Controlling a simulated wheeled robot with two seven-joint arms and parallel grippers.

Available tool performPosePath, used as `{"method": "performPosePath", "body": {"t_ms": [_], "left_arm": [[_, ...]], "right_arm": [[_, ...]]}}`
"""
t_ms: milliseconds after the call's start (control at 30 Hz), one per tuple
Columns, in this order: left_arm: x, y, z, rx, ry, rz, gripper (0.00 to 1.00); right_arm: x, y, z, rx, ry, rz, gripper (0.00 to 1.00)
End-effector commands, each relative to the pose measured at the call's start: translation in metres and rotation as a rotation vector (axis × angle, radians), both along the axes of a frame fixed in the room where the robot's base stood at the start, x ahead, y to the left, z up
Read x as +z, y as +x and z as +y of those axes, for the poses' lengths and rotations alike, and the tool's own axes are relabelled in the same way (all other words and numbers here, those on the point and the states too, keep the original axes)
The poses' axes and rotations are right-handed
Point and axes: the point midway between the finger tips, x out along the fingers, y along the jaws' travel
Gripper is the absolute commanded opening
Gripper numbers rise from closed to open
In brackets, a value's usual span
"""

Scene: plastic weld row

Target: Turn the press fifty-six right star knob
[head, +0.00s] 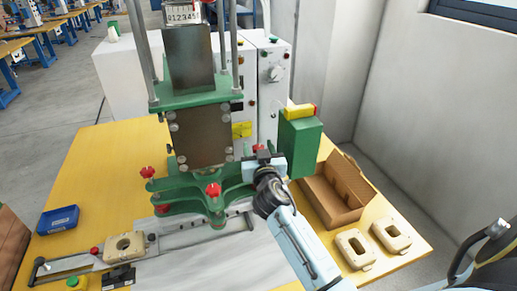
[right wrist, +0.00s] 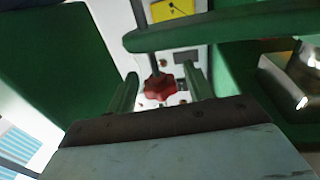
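The green press (head: 200,130) stands on the yellow table. Its right star knob, small and red, shows just beyond my right gripper (head: 260,158) in the head view, mostly hidden by it. In the right wrist view the red star knob (right wrist: 158,88) is near the middle, on a thin dark stem. My right gripper (right wrist: 161,84) is open, with one finger to each side of the knob in the picture. Gaps show between knob and fingers; I cannot tell how deep the knob sits between them. Two more red star knobs, left (head: 148,172) and front (head: 213,189), show on the press. My left gripper is out of view.
A green box with a yellow top (head: 300,145) stands close right of my right gripper. An open cardboard box (head: 345,212) and two beige parts (head: 355,248) lie at the right. A green bar (right wrist: 210,30) crosses above the knob in the wrist view. A blue tray (head: 58,220) sits at left.

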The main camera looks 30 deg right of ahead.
Motion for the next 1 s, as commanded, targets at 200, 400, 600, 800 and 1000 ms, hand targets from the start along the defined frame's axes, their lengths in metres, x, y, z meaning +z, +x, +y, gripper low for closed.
{"method": "performPosePath", "body": {"t_ms": [200,400,600,800,1000], "left_arm": [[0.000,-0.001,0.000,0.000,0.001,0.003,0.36],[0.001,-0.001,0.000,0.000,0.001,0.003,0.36],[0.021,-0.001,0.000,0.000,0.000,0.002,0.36],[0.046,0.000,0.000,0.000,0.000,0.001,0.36],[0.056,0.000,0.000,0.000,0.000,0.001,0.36]], "right_arm": [[0.000,0.000,0.000,0.000,0.000,0.000,0.23],[0.000,0.000,0.000,0.007,0.001,0.002,0.10],[0.003,0.000,-0.001,0.118,-0.005,0.007,0.10],[0.004,0.000,0.000,0.290,-0.006,0.005,0.10],[0.001,0.000,0.001,0.389,-0.003,0.002,0.10]]}}
